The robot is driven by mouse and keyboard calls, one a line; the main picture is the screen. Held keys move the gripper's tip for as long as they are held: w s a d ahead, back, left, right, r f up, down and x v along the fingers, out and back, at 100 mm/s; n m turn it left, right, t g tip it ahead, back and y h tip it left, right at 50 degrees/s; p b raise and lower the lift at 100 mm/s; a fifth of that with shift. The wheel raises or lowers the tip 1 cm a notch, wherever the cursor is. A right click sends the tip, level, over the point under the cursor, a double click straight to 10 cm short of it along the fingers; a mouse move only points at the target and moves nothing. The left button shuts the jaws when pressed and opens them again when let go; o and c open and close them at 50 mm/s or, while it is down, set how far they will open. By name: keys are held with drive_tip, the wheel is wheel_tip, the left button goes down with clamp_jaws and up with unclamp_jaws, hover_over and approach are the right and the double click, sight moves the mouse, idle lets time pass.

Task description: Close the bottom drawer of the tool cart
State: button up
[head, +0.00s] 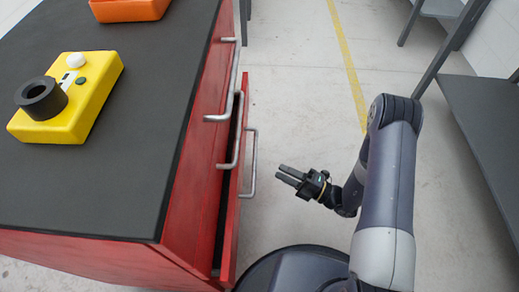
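The red tool cart (60,190) with a black top stands on the left. Its bottom drawer (232,225) is pulled out to the right, showing a dark gap behind its red front. The drawer's grey bar handle (253,165) faces right. My gripper (281,172) is just right of this handle in the picture, apart from it, with its fingers pointing left toward the drawer front. Nothing shows between the fingers. They lie close together, and I cannot tell whether they are fully shut. The inside of the drawer is mostly hidden.
Two upper handles (230,100) stick out from the cart's side. A yellow device (95,90) with a black ring and an orange object (130,10) lie on the top. A dark shelf rack (490,120) stands at right. The floor (300,80) between is clear, with a yellow line.

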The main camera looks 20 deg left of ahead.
sight(255, 157)
drive_tip(key=b+x, duration=0.1)
drive_tip(key=x, duration=0.9)
drive_tip(key=shift+w+a, duration=0.1)
drive_tip(key=shift+a, duration=0.25)
drive_tip(key=shift+c, duration=0.3)
clamp_jaws()
